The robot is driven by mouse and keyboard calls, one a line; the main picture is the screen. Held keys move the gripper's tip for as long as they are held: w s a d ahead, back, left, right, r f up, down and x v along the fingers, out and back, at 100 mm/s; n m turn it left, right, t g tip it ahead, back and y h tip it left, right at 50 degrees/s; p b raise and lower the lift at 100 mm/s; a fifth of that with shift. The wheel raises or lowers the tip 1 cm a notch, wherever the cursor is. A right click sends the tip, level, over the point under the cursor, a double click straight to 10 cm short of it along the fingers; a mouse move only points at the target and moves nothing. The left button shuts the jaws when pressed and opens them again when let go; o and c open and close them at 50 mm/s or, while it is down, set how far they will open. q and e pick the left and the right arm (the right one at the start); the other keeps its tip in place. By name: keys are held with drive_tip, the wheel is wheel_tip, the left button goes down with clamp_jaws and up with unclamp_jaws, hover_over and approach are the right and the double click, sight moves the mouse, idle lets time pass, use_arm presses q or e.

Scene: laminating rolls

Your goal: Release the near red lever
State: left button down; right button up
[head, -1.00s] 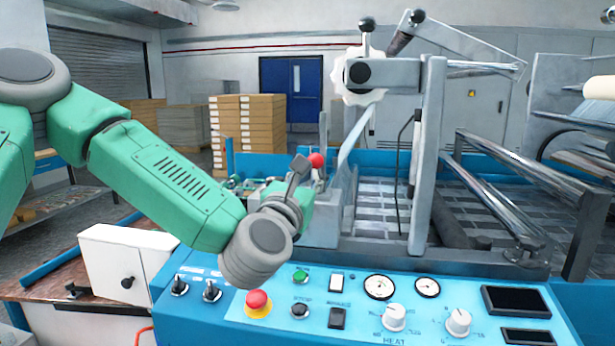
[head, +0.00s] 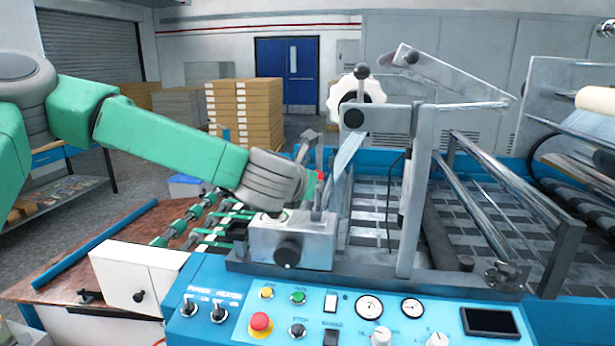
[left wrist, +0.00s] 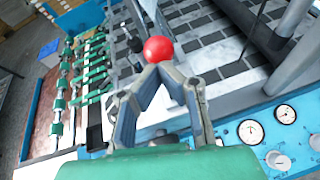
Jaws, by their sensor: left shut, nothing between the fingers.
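The red ball knob of a lever (left wrist: 158,49) shows in the left wrist view, just beyond my fingertips. In the head view only a small red part of a knob (head: 320,176) shows beside my left wrist. My left gripper (left wrist: 165,70) is shut and empty, its two grey fingers meeting in a point at the knob's lower edge. I cannot tell whether they touch it. The lever's shaft is mostly hidden. The right gripper is in neither view.
A grey block with a black knob (head: 293,240) stands below my left wrist. The blue control panel (head: 240,285) is in front. A white adjusting wheel (head: 356,92) and upright post (head: 418,190) rise to the right. Green rollers (head: 205,220) lie left.

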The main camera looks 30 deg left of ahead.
use_arm(q)
drive_tip(key=w, duration=0.1)
drive_tip(key=w+r+g+p, duration=0.1)
drive_tip(key=shift+w+a, duration=0.3)
drive_tip(key=shift+a, duration=0.1)
drive_tip(key=shift+w+a+f+g, duration=0.1)
drive_tip(key=shift+w+f+g, duration=0.1)
drive_tip(key=shift+g, duration=0.1)
drive_tip(key=shift+w+a+f, duration=0.1)
drive_tip(key=shift+w+a, duration=0.05)
drive_tip(key=shift+w, duration=0.35)
drive_tip(key=shift+w+a, duration=0.15)
drive_tip(key=shift+w, duration=0.35)
